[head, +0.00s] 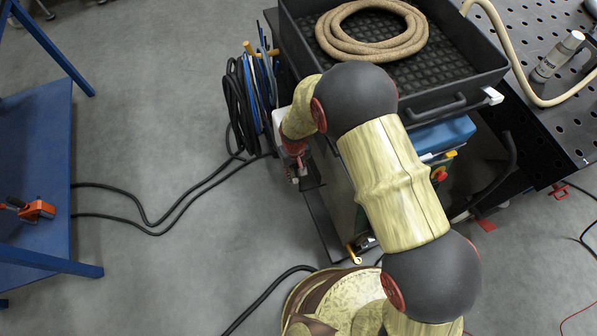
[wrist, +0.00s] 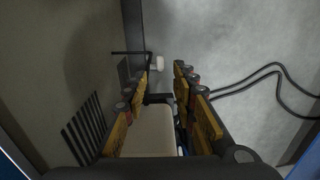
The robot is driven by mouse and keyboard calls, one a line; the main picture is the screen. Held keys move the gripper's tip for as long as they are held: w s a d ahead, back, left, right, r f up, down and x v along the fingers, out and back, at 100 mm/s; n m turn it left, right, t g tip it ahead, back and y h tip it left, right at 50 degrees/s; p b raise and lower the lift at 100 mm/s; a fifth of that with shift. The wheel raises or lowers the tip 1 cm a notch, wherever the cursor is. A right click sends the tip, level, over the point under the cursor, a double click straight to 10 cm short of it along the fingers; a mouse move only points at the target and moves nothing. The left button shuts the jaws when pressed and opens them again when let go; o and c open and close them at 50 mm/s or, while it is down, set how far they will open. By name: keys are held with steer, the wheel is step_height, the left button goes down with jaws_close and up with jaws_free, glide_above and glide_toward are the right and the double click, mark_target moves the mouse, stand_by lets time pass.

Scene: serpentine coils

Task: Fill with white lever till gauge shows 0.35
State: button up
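A small white knob (wrist: 158,63), which appears to be the end of the white lever, sits on a thin black rod (wrist: 130,53) beside a grey-beige panel in the wrist view. My gripper (wrist: 160,76) is open, with its yellow-padded fingers apart. The knob shows just beyond the fingertips, in the gap between them, and nothing appears gripped. In the head view my arm reaches down beside the dark cart, and its end (head: 296,165) is partly hidden. I cannot see the gauge in either view.
The panel has dark vent slots (wrist: 82,128) left of the fingers. A tray with a coiled hose (head: 340,45) tops the cart. Black cables hang on the cart's side (head: 240,105) and run over the floor (head: 150,225).

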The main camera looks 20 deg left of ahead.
mark_target(295, 180)
step_height(295, 180, down, 7)
steer(key=shift+f+b, duration=0.15)
steer(key=shift+b, duration=0.85)
steer(key=shift+c, duration=0.4)
jaws_close()
